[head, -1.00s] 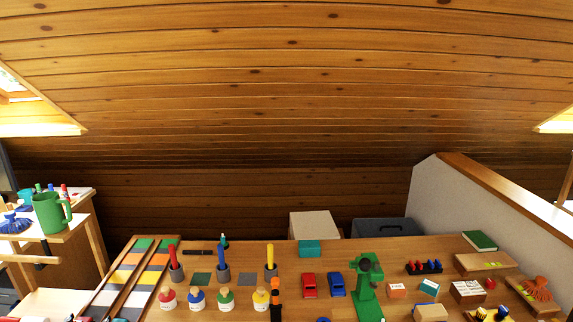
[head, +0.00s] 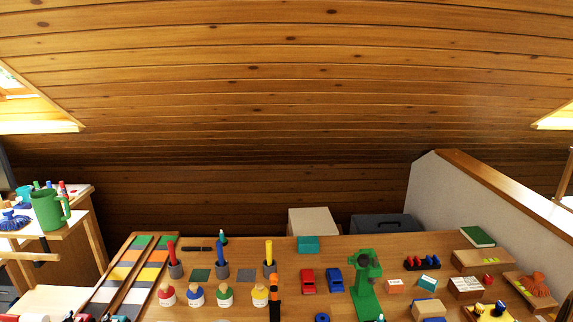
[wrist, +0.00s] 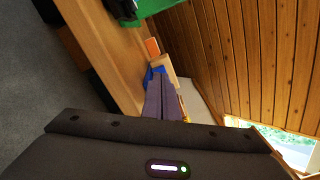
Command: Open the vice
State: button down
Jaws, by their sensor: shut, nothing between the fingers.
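A green upright tool (head: 366,284) with a dark round part near its top stands on the workbench (head: 400,255), right of centre in the head view. I cannot tell for sure whether it is the vice; no other clear vice shows. In the wrist view a green thing (wrist: 155,6) with a dark part beside it shows at the top edge, cut off by the frame. My gripper (wrist: 160,76) shows only in the wrist view, with its dark fingers together and nothing between them. It is apart from the green thing. A blue thing lies partly behind the fingertips.
Coloured pens in holders and round-topped bottles stand at left. A grey partition (head: 440,190) rises behind the right side.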

jog(key=shift+s, duration=0.1)
jog(key=s, duration=0.6)
dwell(0.4)
